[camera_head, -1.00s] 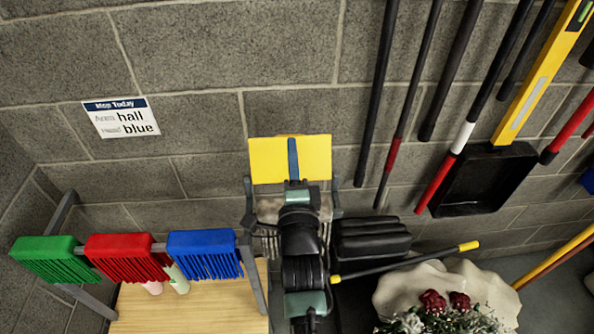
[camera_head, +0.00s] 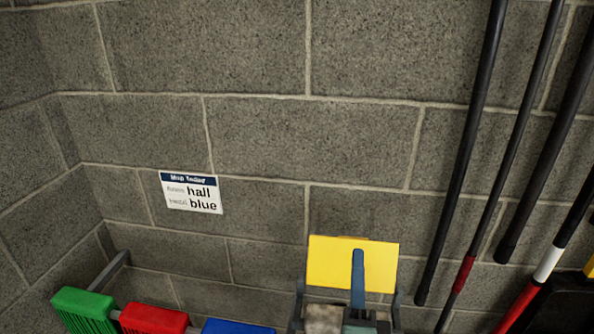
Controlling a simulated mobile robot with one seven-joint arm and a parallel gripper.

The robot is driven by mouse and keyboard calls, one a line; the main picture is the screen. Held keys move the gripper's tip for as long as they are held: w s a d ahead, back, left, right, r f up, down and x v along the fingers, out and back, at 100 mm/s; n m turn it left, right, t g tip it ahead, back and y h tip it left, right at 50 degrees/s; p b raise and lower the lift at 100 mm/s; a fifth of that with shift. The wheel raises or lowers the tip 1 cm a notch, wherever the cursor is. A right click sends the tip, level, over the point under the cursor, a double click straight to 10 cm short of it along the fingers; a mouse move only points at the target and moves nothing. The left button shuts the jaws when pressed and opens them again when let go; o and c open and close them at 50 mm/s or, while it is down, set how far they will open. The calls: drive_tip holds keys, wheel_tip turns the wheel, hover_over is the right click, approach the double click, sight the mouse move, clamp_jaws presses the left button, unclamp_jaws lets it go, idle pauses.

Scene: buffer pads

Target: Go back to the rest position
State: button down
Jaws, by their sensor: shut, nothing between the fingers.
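My gripper does not show in the camera_head view. Only a small dark and teal piece at the bottom edge, below the yellow panel, may belong to my arm. I cannot make out any fingers, and nothing held can be seen.
A yellow panel (camera_head: 326,262) with a blue bar (camera_head: 358,280) stands by the block wall. A sign (camera_head: 191,192) reads hall, blue. Dark poles (camera_head: 462,150) fill the right side.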

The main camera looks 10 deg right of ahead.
drive_tip(key=a+r+n+t+y, duration=0.1)
drive_tip(key=a+r+n+t, duration=0.2)
drive_tip(key=r, duration=0.6)
drive_tip(key=a+r+n+y, duration=0.1)
drive_tip(key=a+r+n, duration=0.3)
drive_tip(key=r, duration=0.5)
drive_tip(key=s+a+r+n+t+y, duration=0.1)
drive_tip(key=s+a+r+n, duration=0.1)
drive_tip(key=r, duration=0.4)
drive_tip(key=s+a+r+n+t+y, duration=0.1)
drive_tip(key=s+a+r+n+t, duration=0.1)
drive_tip(key=s+r+n, duration=0.3)
drive_tip(key=s+a+r+n+t+y, duration=0.1)
drive_tip(key=s+a+r+n+t, duration=0.1)
drive_tip(key=r+n, duration=0.4)
wheel_tip(320, 180, up, 2)
drive_tip(key=shift+s+a+r+n+y, duration=0.1)
drive_tip(key=shift+s+a+n+y, duration=0.25)
drive_tip(key=shift+s, duration=0.55)
